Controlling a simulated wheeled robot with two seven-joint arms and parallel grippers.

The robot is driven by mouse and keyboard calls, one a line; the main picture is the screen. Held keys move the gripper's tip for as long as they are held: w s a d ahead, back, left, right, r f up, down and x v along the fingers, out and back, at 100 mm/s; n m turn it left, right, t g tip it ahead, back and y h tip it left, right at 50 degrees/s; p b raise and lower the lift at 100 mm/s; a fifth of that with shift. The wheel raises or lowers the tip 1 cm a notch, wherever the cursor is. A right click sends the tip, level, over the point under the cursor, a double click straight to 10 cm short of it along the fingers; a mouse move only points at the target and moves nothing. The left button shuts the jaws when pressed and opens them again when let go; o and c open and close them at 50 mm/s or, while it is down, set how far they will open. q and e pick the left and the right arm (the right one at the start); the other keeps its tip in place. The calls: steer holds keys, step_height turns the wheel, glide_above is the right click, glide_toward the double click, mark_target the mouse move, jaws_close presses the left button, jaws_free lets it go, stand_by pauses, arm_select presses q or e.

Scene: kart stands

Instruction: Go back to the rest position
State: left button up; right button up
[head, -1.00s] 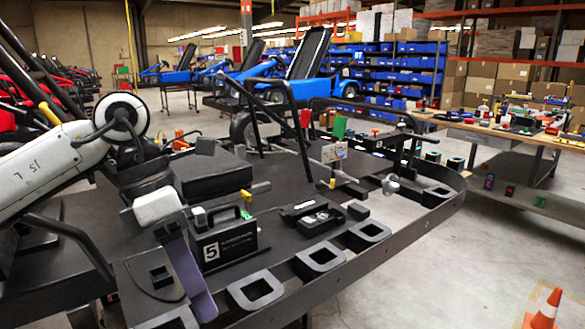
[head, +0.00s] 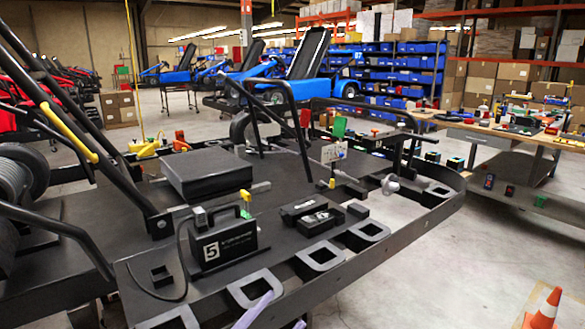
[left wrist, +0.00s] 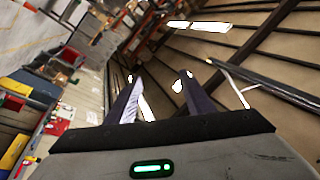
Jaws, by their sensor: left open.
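My left gripper shows in the left wrist view (left wrist: 160,95) with its two dark purple fingers spread apart and nothing between them. My right gripper is in neither view.
The black kart floor (head: 110,225) carries a black box marked 5 (head: 225,247), a flat black case (head: 205,175) and smaller black parts. A workbench (head: 510,140) stands right.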

arm_select(q)
steer(key=s+a+f+n+y, duration=0.1)
steer(key=a+f+n+y, duration=0.2)
steer(key=f, duration=0.3)
steer(key=s+a+f+n+y, duration=0.2)
steer(key=a+f+n+y, duration=0.15)
steer(key=f, duration=0.35)
steer(key=s+a+f+n+g+y, duration=0.2)
steer(key=s+a+f+n+g, duration=0.1)
steer(key=s+f, duration=0.6)
steer(key=s+a+f+n+g+y, duration=0.2)
steer(key=s+a+f+n+g, duration=0.1)
steer(key=s+f, duration=0.6)
steer(key=shift+a+f+n+g, duration=0.35)
steer(key=shift+a+f+g, duration=0.35)
steer(key=shift+g, duration=0.4)
